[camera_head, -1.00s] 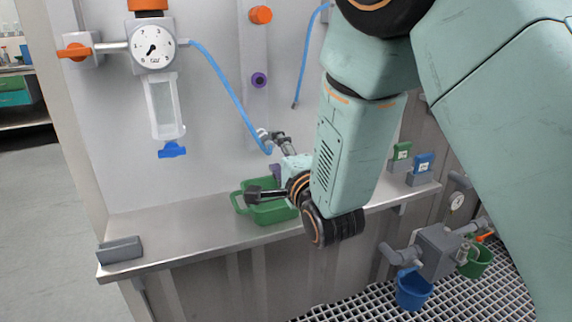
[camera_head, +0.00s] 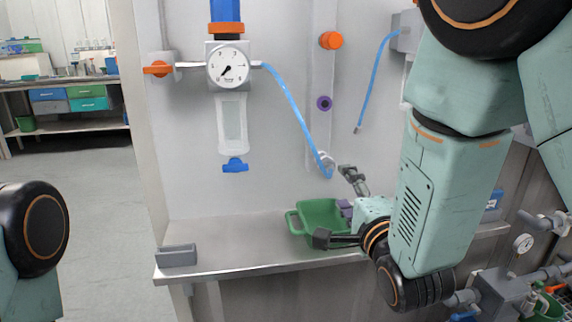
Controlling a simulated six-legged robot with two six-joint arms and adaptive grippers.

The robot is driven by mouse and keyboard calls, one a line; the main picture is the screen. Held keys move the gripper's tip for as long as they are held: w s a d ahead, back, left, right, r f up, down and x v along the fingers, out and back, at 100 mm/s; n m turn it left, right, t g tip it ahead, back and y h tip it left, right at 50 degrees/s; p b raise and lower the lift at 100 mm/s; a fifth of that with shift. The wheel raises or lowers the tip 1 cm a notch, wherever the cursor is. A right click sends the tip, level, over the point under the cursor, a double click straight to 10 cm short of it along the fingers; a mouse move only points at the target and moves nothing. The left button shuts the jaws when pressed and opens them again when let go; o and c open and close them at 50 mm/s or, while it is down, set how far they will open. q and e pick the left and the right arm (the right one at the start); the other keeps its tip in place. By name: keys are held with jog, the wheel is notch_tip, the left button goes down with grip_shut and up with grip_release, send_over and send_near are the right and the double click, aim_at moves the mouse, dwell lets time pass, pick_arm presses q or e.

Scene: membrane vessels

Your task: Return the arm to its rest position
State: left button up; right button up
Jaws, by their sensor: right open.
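My right arm (camera_head: 425,190) hangs down from the upper right. Its gripper (camera_head: 338,207) is open, with its fingers spread to the left over the bench and in front of the green tray (camera_head: 298,212). One dark finger crosses the tray's front and the other points up beside the hose's lower end. I see nothing held between the fingers. A black joint of my left arm (camera_head: 35,230) shows at the left edge; the left gripper is out of view.
A gauge (camera_head: 228,67) with a clear vessel (camera_head: 232,122) and a blue hose (camera_head: 295,105) is on the back panel. A grey block (camera_head: 177,256) sits at the left of the metal bench (camera_head: 235,240).

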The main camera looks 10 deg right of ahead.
jog(key=s+d+f+n+g+p, duration=0.1)
jog(key=s+f+n+g, duration=0.35)
jog(key=f+n, duration=0.4)
jog(key=s+d+f+n+g+p, duration=0.1)
jog(key=s+f+n+g, duration=0.35)
jog(key=f, duration=0.65)
jog(key=s+f+n+g+p, duration=0.2)
jog(key=s+f+g, duration=0.2)
jog(key=s, duration=1)
jog(key=s+d+f+n+g+p, duration=0.1)
jog(key=s+f+g, duration=0.4)
jog(key=s, duration=0.9)
notch_tip(320, 180, down, 3)
jog(key=shift+d+f+n+h+p, duration=0.2)
jog(key=shift+n+h+p, duration=0.15)
jog(key=shift+p, duration=0.35)
